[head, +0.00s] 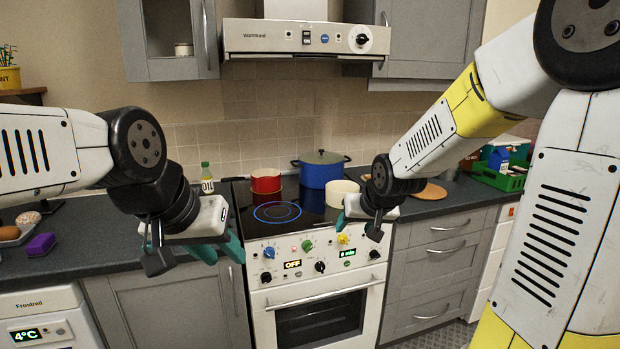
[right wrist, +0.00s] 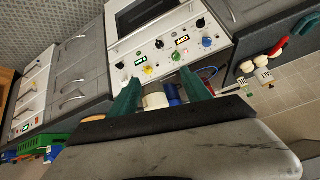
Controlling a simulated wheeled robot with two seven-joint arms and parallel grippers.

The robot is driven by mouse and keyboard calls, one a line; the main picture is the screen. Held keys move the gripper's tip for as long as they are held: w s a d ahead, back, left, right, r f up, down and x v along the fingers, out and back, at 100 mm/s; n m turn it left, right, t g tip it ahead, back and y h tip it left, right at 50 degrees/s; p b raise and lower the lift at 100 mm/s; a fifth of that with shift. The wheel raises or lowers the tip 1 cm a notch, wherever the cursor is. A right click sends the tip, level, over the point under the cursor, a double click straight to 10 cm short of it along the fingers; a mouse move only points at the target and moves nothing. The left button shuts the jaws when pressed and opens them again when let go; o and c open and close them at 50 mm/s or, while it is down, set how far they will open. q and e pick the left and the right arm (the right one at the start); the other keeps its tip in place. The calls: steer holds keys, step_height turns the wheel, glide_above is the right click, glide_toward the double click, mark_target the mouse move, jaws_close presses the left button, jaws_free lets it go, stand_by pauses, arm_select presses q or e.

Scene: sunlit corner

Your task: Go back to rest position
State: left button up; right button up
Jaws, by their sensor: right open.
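My left gripper (head: 220,254) hangs in front of the worktop just left of the cooker, its teal fingers apart with nothing visible between them. My right gripper (head: 342,222) is in front of the cooker, its fingers mostly hidden by its own body in the head view. In the right wrist view my right gripper (right wrist: 160,92) shows two teal fingers spread wide. The cream pot (right wrist: 155,100) and blue pot appear beyond the gap, with nothing held.
The cooker (head: 315,283) carries a red pot (head: 266,183), a blue pot (head: 322,172) and a cream pot (head: 341,192). A bottle (head: 207,178) stands left of it. A purple sponge-like block (head: 39,245) lies far left. A green crate (head: 498,178) stands right. The extractor hood (head: 300,38) overhangs.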

steer(key=s+d+r, duration=0.1)
steer(key=s+r, duration=0.3)
steer(key=s, duration=0.7)
steer(key=s+d+r+g, duration=0.1)
steer(key=s+r, duration=0.3)
steer(key=s, duration=0.7)
steer(key=shift+s+d+g, duration=0.25)
steer(key=shift+d+g, duration=0.05)
steer(key=shift+d, duration=0.3)
